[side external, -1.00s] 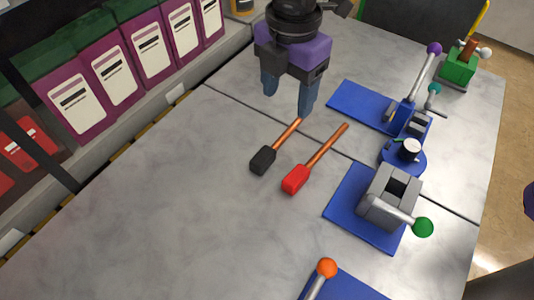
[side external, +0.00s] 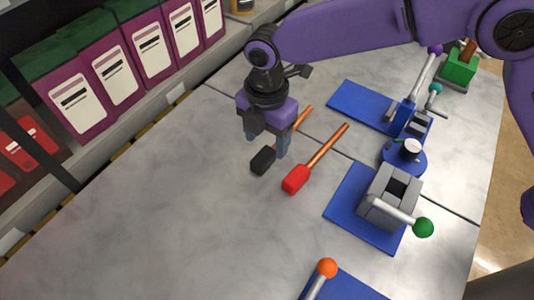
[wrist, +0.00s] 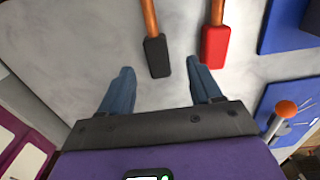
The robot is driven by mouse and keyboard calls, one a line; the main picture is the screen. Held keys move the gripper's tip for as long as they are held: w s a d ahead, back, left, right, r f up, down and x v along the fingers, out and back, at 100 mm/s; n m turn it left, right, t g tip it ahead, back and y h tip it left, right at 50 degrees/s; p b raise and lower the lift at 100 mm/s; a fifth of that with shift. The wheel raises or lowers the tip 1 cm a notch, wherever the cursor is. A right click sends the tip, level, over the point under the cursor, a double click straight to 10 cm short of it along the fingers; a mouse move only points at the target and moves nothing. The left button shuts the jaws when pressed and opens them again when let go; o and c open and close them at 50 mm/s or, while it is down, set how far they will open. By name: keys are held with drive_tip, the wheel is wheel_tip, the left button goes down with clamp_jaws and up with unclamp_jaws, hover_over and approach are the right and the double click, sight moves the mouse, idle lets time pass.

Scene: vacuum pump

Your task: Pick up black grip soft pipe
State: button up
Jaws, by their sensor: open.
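The black grip soft pipe lies on the grey table, with a black grip (side external: 263,160) and a thin copper-coloured pipe (side external: 303,120). In the wrist view its black grip (wrist: 157,56) lies ahead of the fingertips, between their lines. My gripper (side external: 267,147) is open and empty, fingers pointing down, above or just beside the black grip. It also shows in the wrist view (wrist: 162,78). A similar pipe with a red grip (side external: 296,179) lies just to the right; in the wrist view its red grip (wrist: 215,46) is close to the right finger. Exact height above the table is unclear.
Blue plates with fixtures stand on the right: a grey block with a green-knobbed lever (side external: 390,200), a round blue base (side external: 403,158) and an orange-knobbed lever (side external: 327,268). Purple-and-white boxes (side external: 110,75) line the shelf at left. The table's left front is clear.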

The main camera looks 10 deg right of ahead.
sight(267, 152)
drive_tip(key=shift+w+d+f, duration=0.1)
drive_tip(key=shift+w+f, duration=0.1)
drive_tip(key=shift+f, duration=1.35)
drive_tip(key=shift+w+f, duration=0.2)
drive_tip(key=shift+f, duration=1.3)
clamp_jaws()
